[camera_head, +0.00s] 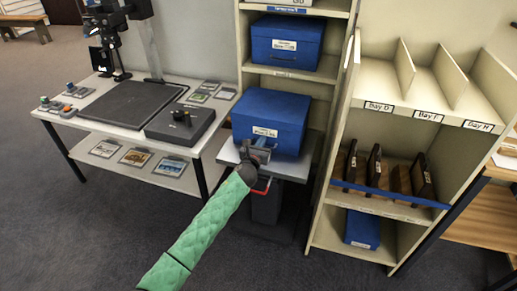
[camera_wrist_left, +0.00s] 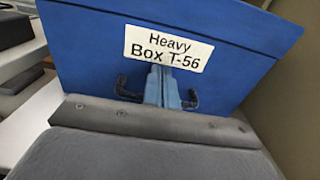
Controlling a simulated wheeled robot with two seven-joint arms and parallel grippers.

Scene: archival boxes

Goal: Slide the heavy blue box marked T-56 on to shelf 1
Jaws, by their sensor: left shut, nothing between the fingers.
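The blue box (camera_head: 270,107) sits on a grey stand (camera_head: 297,171) in front of the cream shelf unit. In the left wrist view the box (camera_wrist_left: 85,60) shows a white label reading "Heavy Box T-56". My left gripper (camera_head: 259,147) is shut and empty at the box's front face, just below the label. In the left wrist view its closed fingertips (camera_wrist_left: 163,72) overlap the label's lower edge; I cannot tell whether they touch the box. A shelf edge (camera_head: 285,73) with a small unreadable label is above the box. The opening behind the box is mostly hidden by it.
Another blue box (camera_head: 287,45) stands on the shelf above. A table (camera_head: 215,150) with a flat dark board and a grey device is left of the stand. A bay rack (camera_head: 330,205) with dark upright pieces and a small blue box (camera_head: 362,229) stands close on the right.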

